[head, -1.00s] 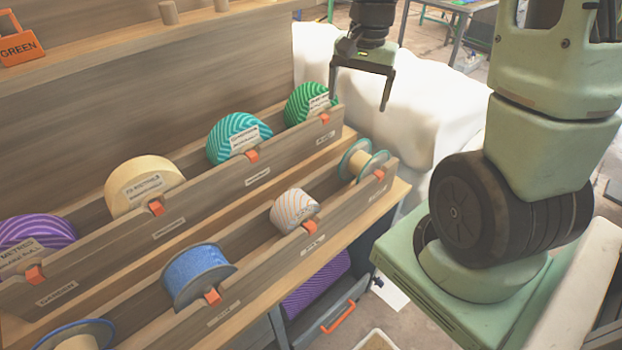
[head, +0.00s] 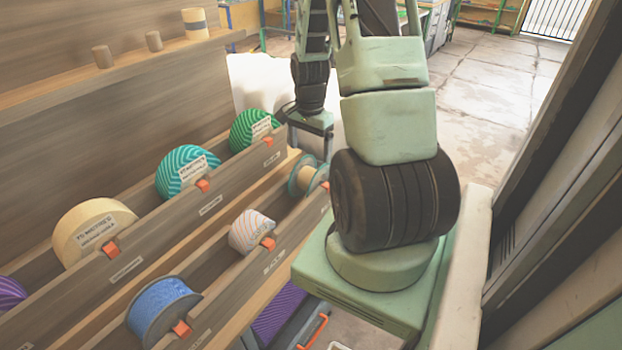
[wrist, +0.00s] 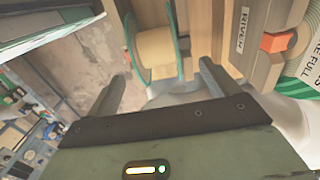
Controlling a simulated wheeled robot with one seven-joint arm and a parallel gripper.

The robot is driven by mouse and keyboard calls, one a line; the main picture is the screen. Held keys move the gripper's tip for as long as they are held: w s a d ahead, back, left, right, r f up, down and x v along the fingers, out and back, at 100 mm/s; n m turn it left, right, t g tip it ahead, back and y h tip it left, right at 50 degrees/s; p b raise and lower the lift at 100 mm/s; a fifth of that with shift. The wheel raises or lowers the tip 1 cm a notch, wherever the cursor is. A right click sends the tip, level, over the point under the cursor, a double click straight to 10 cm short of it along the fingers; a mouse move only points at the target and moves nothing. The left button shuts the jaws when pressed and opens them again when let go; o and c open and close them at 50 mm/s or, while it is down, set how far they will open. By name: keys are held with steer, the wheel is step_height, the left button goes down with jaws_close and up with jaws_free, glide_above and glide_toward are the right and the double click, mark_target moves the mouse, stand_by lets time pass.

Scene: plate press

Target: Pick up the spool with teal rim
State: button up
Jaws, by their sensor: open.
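The spool with teal rim (head: 305,179) sits at the far end of the lower rack row in the head view, with a pale tan core between two teal flanges. My gripper (head: 310,148) is open just above it, its fingers pointing down. In the wrist view the spool (wrist: 157,52) lies ahead of my gripper (wrist: 162,72), roughly between the two spread fingers, with nothing held. Whether the fingers touch the spool cannot be told. Part of the spool is hidden by the rack's front board in the head view.
The lower row also holds an orange-striped white roll (head: 251,231) and a blue spool (head: 163,309). The upper row holds green (head: 249,130), teal-striped (head: 180,170) and cream (head: 90,230) rolls. Orange clips (head: 268,243) line the boards. A white covered mass (head: 258,85) stands behind the rack.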

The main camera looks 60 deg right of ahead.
mark_target(312, 171)
steer(key=shift+s+f+p, duration=0.15)
steer(key=shift+f+p, duration=0.3)
steer(key=shift+f, duration=1.25)
steer(key=shift+s+f+p, duration=0.15)
steer(key=shift+f+p, duration=0.3)
steer(key=shift+f, duration=1.25)
steer(key=shift+c, duration=0.4)
steer(key=c, duration=1.7)
steer(key=shift+r, duration=0.1)
